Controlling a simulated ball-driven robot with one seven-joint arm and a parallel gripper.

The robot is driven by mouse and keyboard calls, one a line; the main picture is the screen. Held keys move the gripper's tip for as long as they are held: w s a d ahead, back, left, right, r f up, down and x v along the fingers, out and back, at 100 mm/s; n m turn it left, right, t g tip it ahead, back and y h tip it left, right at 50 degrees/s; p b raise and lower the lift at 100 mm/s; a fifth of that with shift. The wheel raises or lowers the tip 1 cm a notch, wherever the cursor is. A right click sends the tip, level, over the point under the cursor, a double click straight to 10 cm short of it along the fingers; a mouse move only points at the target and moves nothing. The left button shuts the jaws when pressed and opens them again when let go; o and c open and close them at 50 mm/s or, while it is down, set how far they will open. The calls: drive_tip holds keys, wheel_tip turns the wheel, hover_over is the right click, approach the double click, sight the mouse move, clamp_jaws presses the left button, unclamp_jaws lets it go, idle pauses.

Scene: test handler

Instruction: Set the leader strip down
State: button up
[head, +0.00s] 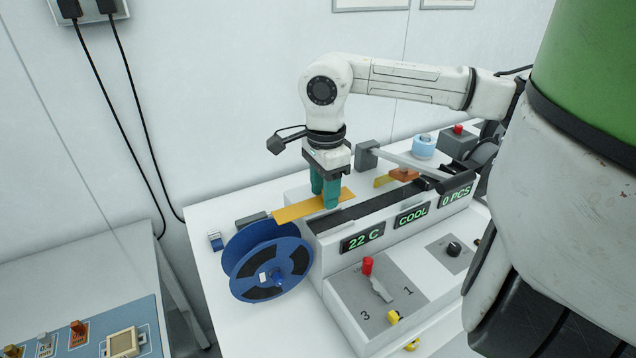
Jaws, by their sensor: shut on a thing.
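The leader strip (296,208) is a flat yellow-orange strip. It lies level, or close to level, over the left end of the test handler (318,228), behind the top of the blue reel. My gripper (330,200) points straight down with its teal fingers shut on the strip near its right part. The fingers hide some of the strip. I cannot tell whether the strip touches the surface under it. The blue reel (268,262) stands upright at the handler's left end.
A dark track (372,205) runs along the handler's top to the right. Displays read 22 C, COOL and 0 PCS. A control panel (378,295) with a red knob and a lever is in front. A light blue roll (424,146) stands behind.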

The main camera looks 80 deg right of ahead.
sight(324, 225)
drive_tip(key=shift+f+b, duration=0.5)
drive_tip(key=shift+f, duration=2.3)
drive_tip(key=shift+s+f+b, duration=0.1)
drive_tip(key=shift+f+b, duration=0.95)
drive_tip(key=shift+b, duration=0.25)
drive_tip(key=o, duration=0.8)
drive_tip(key=shift+r, duration=0.2)
drive_tip(key=shift+r+p, duration=0.8)
drive_tip(key=shift+r, duration=1.55)
drive_tip(key=o, duration=0.5)
